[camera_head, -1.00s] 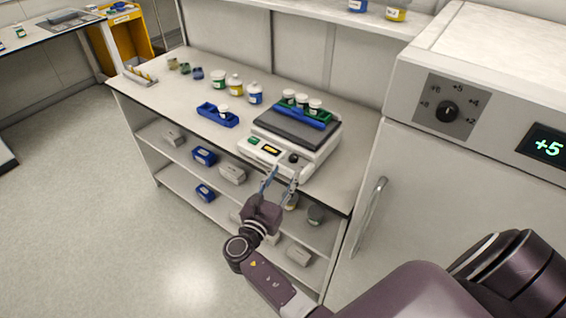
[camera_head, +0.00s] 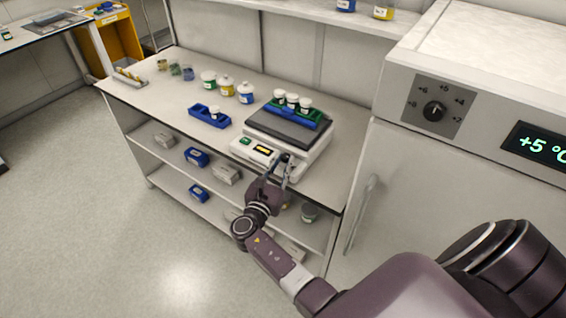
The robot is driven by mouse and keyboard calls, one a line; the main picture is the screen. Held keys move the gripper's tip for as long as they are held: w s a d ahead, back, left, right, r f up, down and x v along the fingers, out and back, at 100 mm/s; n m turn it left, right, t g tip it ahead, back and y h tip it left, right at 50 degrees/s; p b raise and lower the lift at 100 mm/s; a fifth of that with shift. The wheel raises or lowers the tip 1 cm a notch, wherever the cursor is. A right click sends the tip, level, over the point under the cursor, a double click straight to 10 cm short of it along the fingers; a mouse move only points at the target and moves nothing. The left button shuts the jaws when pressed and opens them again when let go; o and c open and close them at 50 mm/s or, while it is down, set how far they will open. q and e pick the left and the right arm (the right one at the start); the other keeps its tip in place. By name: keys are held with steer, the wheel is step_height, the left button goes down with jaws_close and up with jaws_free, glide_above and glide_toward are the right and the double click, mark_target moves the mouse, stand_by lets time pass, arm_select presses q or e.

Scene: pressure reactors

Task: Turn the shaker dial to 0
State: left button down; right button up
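The shaker (camera_head: 262,165) is a white bench unit with a dark platform (camera_head: 287,128). Its front panel has a green button (camera_head: 246,141), a lit yellow display (camera_head: 263,149) and a dark dial near the right end. The dial is largely hidden by my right gripper (camera_head: 282,163), so its setting cannot be read. My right gripper's fingers are apart and their tips are at the dial, seemingly either side of it. I cannot tell whether they touch it. My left gripper is not in view.
A green rack with white-capped jars (camera_head: 292,100) stands on the platform. A blue tray (camera_head: 209,117) and several capped bottles (camera_head: 227,86) stand left on the bench (camera_head: 160,98).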

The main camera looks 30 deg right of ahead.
jaws_close()
